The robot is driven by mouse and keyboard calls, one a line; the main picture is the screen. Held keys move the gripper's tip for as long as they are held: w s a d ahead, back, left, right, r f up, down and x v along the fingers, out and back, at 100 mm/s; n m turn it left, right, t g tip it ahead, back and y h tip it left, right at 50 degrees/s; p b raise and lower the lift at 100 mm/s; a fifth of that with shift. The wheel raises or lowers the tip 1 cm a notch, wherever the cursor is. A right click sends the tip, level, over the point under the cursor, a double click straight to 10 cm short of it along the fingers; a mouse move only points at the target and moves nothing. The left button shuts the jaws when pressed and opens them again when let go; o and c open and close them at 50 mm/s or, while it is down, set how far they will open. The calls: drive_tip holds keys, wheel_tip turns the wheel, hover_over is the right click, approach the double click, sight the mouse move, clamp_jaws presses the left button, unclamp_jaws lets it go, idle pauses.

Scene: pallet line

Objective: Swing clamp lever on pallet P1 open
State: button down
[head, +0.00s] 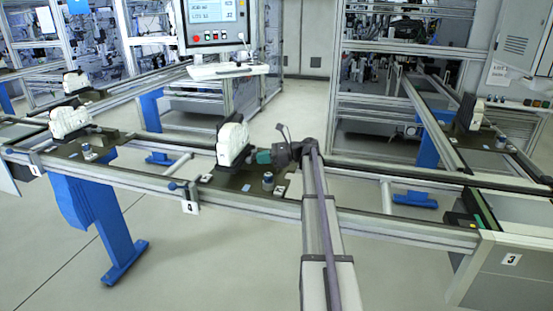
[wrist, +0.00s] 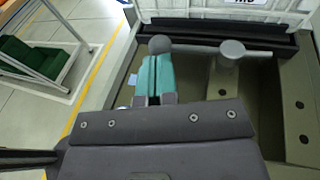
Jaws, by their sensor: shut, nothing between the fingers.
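In the wrist view the clamp lever (wrist: 200,46) is a grey bar with a round knob at its left end and a pivot post (wrist: 228,70) at its right. It lies across the pallet, parallel to the edge of the white part. My gripper (wrist: 153,66) has teal fingers, closed together and empty, with their tips close to the knob. I cannot tell whether they touch it. In the head view my gripper (head: 258,157) is just right of the white part (head: 233,140) on the dark olive pallet (head: 225,177). The lever is not clearly visible there.
The pallet sits on a rail conveyor (head: 150,180). A small blue-and-grey post (head: 267,181) stands on the pallet's front side. Other pallets with white parts stand left (head: 70,122) and far right (head: 470,113). A screen panel (head: 212,22) stands behind.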

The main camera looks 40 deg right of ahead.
drive_tip(key=shift+w+a+f, duration=0.15)
drive_tip(key=shift+w+a, duration=0.2)
drive_tip(key=shift+a, duration=0.1)
drive_tip(key=shift+w+a, duration=0.35)
drive_tip(key=shift+a, duration=0.25)
drive_tip(key=shift+s+d, duration=0.15)
drive_tip(key=s+a+p+v, duration=0.1)
drive_tip(key=p+v, duration=0.1)
drive_tip(key=v, duration=1.2)
